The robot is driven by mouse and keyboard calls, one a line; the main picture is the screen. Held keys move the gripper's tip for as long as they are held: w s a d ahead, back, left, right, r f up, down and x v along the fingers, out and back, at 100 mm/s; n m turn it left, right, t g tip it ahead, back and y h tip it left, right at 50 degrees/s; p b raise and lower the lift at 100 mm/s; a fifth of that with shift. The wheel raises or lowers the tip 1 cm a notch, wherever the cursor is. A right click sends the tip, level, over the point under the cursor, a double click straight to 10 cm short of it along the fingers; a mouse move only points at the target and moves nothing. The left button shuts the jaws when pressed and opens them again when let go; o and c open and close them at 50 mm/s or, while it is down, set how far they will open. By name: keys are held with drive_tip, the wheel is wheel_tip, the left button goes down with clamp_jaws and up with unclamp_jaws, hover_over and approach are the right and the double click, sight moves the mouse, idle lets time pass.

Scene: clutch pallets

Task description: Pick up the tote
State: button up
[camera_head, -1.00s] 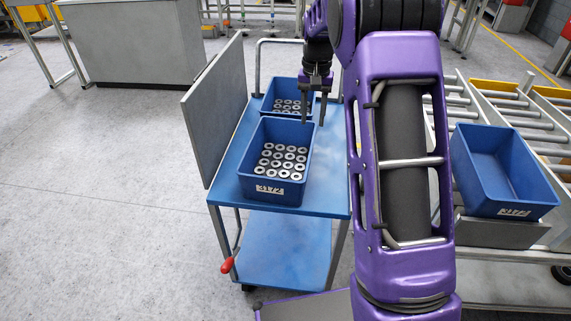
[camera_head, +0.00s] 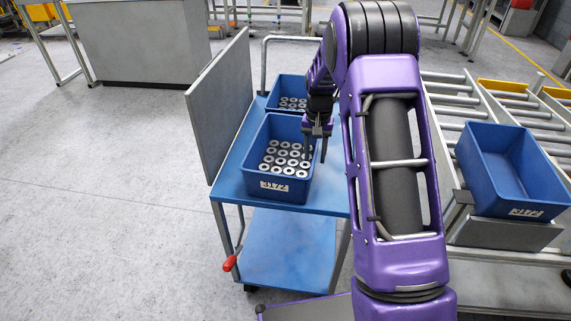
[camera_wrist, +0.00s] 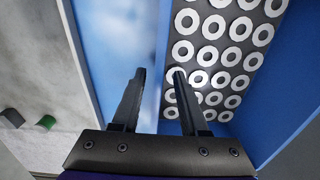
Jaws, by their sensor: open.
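A blue tote (camera_head: 285,188) with a white number label on its front stands upright at the front of the blue cart's top. It holds several grey ring-shaped parts (camera_head: 283,160). My gripper (camera_head: 315,156) is open at this tote's right wall, pointing down. In the wrist view my gripper (camera_wrist: 159,74) has one finger over the rings inside and the other over the cart top outside. The tote's wall (camera_wrist: 164,45) runs between them. Whether the fingers touch the wall cannot be told. A second blue tote (camera_head: 288,87) with similar rings stands behind, partly hidden.
The cart (camera_head: 228,185) has a grey upright panel (camera_head: 222,105) on its left and a lower blue shelf (camera_head: 287,250). An empty blue tote (camera_head: 512,172) stands at the right by a roller conveyor (camera_head: 455,103). The floor at the left is clear.

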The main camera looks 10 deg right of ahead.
wheel_tip(320, 180, down, 3)
drive_tip(key=shift+r, duration=0.1)
drive_tip(key=shift+c, duration=0.3)
clamp_jaws()
idle(0.9)
